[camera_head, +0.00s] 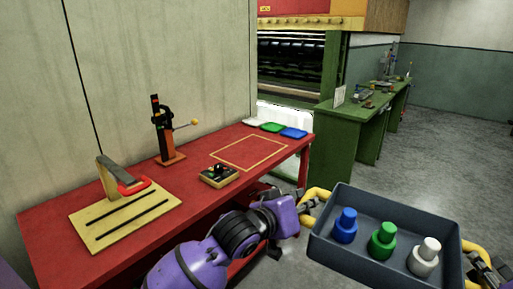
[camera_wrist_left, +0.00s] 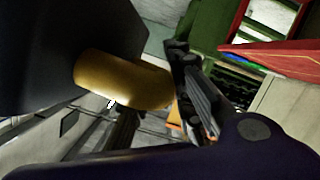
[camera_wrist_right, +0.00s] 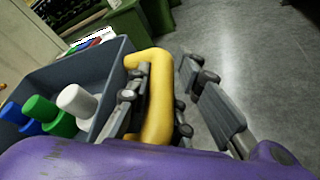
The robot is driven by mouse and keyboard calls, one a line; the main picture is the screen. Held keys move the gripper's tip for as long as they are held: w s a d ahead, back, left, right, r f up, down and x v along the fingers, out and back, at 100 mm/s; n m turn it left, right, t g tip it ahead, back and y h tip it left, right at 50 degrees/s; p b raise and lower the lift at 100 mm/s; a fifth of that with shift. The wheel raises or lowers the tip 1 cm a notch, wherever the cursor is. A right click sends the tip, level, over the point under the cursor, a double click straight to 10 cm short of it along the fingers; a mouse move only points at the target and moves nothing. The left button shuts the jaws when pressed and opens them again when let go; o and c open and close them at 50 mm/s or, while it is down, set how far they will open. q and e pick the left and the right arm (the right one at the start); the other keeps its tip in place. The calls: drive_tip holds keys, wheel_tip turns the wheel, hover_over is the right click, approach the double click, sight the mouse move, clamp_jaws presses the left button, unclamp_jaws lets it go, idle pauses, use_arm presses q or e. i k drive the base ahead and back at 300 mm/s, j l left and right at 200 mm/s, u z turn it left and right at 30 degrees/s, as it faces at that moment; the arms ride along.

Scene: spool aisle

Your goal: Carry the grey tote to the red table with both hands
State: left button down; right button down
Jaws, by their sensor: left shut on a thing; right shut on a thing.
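The grey tote (camera_head: 352,262) is held up level at the lower right of the head view, to the right of the red table (camera_head: 205,156). A blue, a green and a white bottle-like piece stand upright in it. My left gripper (camera_head: 308,203) is shut on the tote's left yellow handle (camera_wrist_left: 120,80). My right gripper (camera_head: 482,270) is shut on the right yellow handle (camera_wrist_right: 155,98), with the tote wall (camera_wrist_right: 112,68) beside it. The tote's underside is hidden.
A yellow outlined rectangle (camera_head: 248,153) on the red table is empty. Around it are a small control box (camera_head: 219,177), a black-and-orange clamp stand (camera_head: 163,130), a wooden board (camera_head: 125,212) and white, green and blue trays (camera_head: 271,127). A green workbench (camera_head: 355,125) stands behind.

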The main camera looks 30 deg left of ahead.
sight(252, 151)
drive_tip(key=i, duration=1.7)
drive_tip(key=i+l, duration=0.1)
drive_tip(key=i, duration=1.65)
drive_tip(key=j+u, duration=0.1)
drive_tip(key=u, duration=2.15)
